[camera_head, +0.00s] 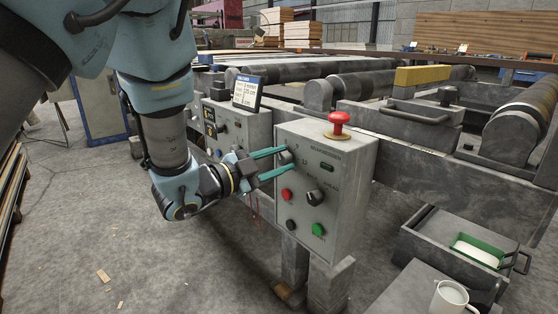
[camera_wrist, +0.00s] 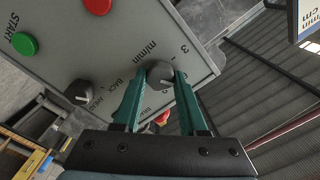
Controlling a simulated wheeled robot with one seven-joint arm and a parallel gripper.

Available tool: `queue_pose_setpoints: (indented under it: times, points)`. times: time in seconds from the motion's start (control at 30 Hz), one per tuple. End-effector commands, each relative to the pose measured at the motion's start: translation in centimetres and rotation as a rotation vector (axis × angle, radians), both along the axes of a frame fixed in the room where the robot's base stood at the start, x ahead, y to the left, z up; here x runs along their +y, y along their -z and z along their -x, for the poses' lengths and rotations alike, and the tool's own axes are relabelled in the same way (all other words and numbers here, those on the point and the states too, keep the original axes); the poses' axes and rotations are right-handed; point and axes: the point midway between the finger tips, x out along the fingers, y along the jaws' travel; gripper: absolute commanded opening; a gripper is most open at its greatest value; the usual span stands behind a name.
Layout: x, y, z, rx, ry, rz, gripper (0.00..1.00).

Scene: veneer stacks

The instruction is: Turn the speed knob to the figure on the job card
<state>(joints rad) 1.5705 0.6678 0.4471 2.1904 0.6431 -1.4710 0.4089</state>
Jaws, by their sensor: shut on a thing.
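The speed knob (camera_head: 285,157) is a grey round knob at the upper left of the grey control box (camera_head: 352,210). In the wrist view the knob (camera_wrist: 160,74) sits between my two teal fingers, beside the print "m/min" and a figure 3. My gripper (camera_head: 284,160) is shut on it from the left; in the wrist view my gripper (camera_wrist: 160,82) reaches up to the panel. The fingers hide part of the knob, and I cannot tell where its pointer stands. The job card (camera_head: 247,92) stands upright behind the box; its figures are too small to read surely.
The box also bears a BACK/AHEAD selector (camera_head: 314,197), a red button (camera_head: 287,194), a green START button (camera_head: 318,229) and a red mushroom button (camera_head: 338,125) on top. Rollers (camera_head: 365,84) lie behind. A drawer (camera_head: 455,245) and white mug (camera_head: 449,297) are right.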

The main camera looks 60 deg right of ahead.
Motion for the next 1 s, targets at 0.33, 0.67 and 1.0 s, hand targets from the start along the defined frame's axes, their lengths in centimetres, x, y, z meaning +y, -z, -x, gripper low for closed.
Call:
queue_pose_setpoints:
  times: [0.33, 0.67, 1.0]
  points:
    - [0.04, -0.03, -0.08, 0.038, -0.001, -0.013, 0.00]
    - [0.05, -0.19, -0.28, 0.242, -0.004, -0.077, 0.00]
    - [0.01, -0.29, -0.29, 0.550, -0.003, -0.175, 0.00]
